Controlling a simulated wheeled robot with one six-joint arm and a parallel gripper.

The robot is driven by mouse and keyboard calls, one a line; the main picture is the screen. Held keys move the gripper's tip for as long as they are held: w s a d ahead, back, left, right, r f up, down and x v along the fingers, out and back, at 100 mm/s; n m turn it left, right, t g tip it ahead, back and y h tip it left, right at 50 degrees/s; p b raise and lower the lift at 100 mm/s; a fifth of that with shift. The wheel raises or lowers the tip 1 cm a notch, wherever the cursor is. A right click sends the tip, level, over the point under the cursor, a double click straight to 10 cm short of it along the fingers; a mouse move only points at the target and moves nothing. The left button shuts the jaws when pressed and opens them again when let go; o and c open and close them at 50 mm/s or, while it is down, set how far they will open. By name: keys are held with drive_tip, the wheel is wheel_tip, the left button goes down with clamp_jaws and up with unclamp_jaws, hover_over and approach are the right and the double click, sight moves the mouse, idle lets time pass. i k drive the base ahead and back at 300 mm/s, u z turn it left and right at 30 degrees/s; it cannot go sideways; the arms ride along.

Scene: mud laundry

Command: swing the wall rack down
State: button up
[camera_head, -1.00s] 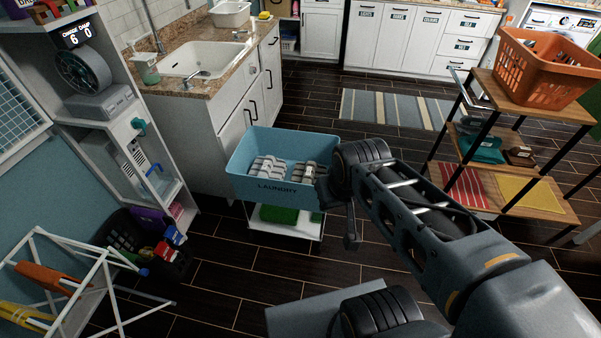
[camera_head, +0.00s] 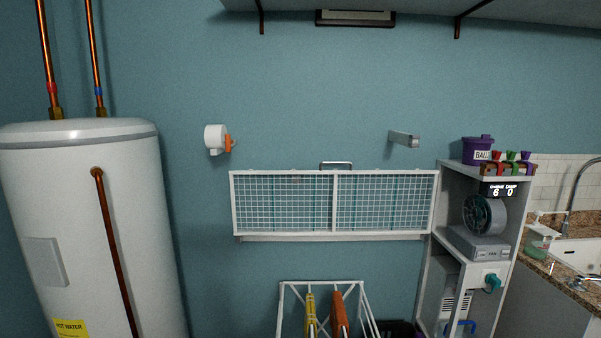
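The wall rack (camera_head: 334,203) is a white framed wire grid in two panels, lying flat and upright against the blue wall in the middle of the view. A metal handle (camera_head: 336,165) stands at the middle of its top edge. A pale rail (camera_head: 330,237) runs under its bottom edge. My gripper is outside the current view, so its state and its distance from the rack are hidden.
A white drying stand (camera_head: 322,300) with yellow and orange items stands below the rack. A shelf unit (camera_head: 451,210) with a fan adjoins its right end. A water heater (camera_head: 88,230) stands at left. A wall bracket (camera_head: 403,139) sticks out above.

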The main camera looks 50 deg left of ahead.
sight(336, 172)
drive_tip(key=u, duration=1.65)
drive_tip(key=i, duration=1.35)
drive_tip(key=u, duration=0.05)
